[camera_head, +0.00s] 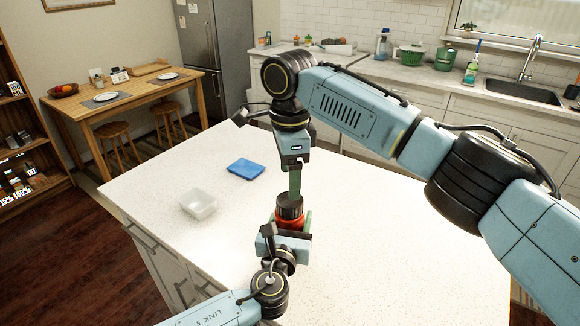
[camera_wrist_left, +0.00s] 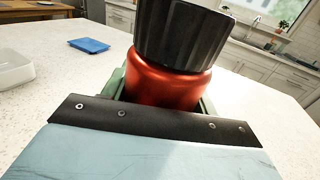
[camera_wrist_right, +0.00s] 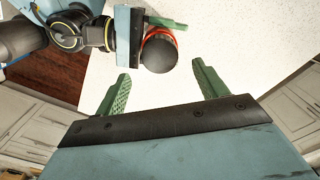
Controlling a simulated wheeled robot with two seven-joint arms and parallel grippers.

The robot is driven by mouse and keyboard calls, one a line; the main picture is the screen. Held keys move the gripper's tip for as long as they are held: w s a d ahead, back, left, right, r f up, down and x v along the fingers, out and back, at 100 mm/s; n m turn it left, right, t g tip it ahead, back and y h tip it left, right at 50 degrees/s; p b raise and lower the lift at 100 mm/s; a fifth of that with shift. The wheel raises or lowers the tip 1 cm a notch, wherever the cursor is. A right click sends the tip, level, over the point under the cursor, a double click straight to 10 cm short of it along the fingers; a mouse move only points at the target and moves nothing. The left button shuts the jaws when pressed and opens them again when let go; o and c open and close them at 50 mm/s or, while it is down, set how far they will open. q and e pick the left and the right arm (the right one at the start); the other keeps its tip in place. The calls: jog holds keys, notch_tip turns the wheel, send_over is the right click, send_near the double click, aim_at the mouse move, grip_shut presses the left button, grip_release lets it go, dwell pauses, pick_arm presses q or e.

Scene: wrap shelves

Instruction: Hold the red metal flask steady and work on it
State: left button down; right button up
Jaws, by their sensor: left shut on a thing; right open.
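The red metal flask (camera_head: 291,223) with a ribbed black cap (camera_head: 289,206) stands on the white counter near its middle. In the left wrist view the red body (camera_wrist_left: 168,82) shows close up under its black cap (camera_wrist_left: 184,34). My left gripper (camera_head: 291,226) is shut on the flask's red body, one green finger on each side. My right gripper (camera_head: 295,184) is open above the cap in the head view. In the right wrist view its two green fingers (camera_wrist_right: 162,88) are apart with nothing between them, and the cap (camera_wrist_right: 159,54) lies beyond them. The flask's base is hidden.
A clear plastic tub (camera_head: 198,204) and a blue lid (camera_head: 246,169) lie on the counter (camera_head: 400,245) left of the flask. The counter to the right is bare. A sink (camera_head: 523,92), bottles and green containers stand along the back wall.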

notch_tip(320, 180, down, 7)
jog(key=shift+r, duration=0.1)
jog(key=shift+c, duration=0.3)
